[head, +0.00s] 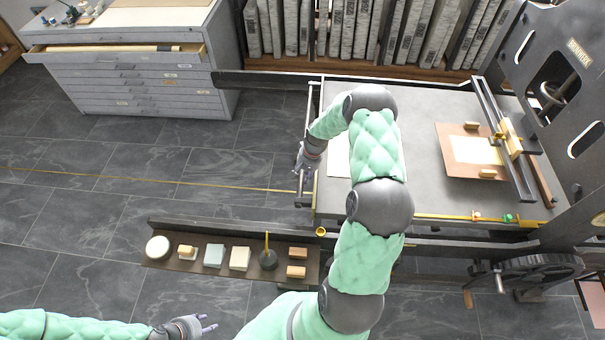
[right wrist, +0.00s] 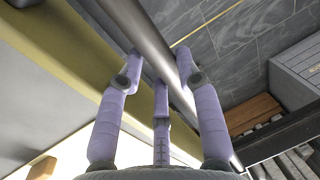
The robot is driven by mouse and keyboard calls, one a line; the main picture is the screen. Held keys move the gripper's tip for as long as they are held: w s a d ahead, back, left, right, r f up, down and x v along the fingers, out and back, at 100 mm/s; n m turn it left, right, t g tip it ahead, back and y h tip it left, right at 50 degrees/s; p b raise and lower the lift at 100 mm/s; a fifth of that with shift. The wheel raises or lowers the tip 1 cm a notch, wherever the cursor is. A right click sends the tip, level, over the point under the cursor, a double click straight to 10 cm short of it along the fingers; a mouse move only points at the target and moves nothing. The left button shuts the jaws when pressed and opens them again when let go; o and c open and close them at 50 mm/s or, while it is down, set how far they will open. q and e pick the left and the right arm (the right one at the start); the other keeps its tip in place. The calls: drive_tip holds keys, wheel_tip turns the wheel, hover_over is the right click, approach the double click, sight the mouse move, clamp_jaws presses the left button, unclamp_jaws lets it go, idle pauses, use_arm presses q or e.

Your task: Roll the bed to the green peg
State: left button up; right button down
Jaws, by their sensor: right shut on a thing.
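The bed (head: 430,106) is a flat grey slab on dark rails, with a steel handle bar (head: 309,110) across its left end. My right gripper (head: 303,160) is at this bar. In the right wrist view its lilac fingers (right wrist: 158,62) are shut on the handle bar (right wrist: 150,40). The green peg (head: 507,218) stands on the brass strip at the bed's near side, toward the right, with an orange peg (head: 476,215) left of it. A brass knob (head: 320,231) is near the bed's near left corner. My left gripper (head: 210,322) is empty, fingers apart, over the floor.
A dark press frame (head: 560,60) stands at the right with a spoked wheel (head: 540,272). A brown board (head: 460,178) and a crossbar (head: 500,130) are on the bed. A shelf (head: 215,240) holds several blocks and a pot. Grey drawers (head: 130,75) stand back left; floor between is clear.

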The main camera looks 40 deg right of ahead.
drive_tip(key=c, duration=0.8)
unclamp_jaws()
drive_tip(key=shift+a, duration=0.1)
drive_tip(key=shift+c, duration=0.2)
wheel_tip(320, 180, up, 12)
drive_tip(key=s+d, duration=0.1)
drive_tip(key=shift+s+d+f, duration=0.15)
drive_tip(key=shift+s+d, duration=0.15)
drive_tip(key=shift+s, duration=0.05)
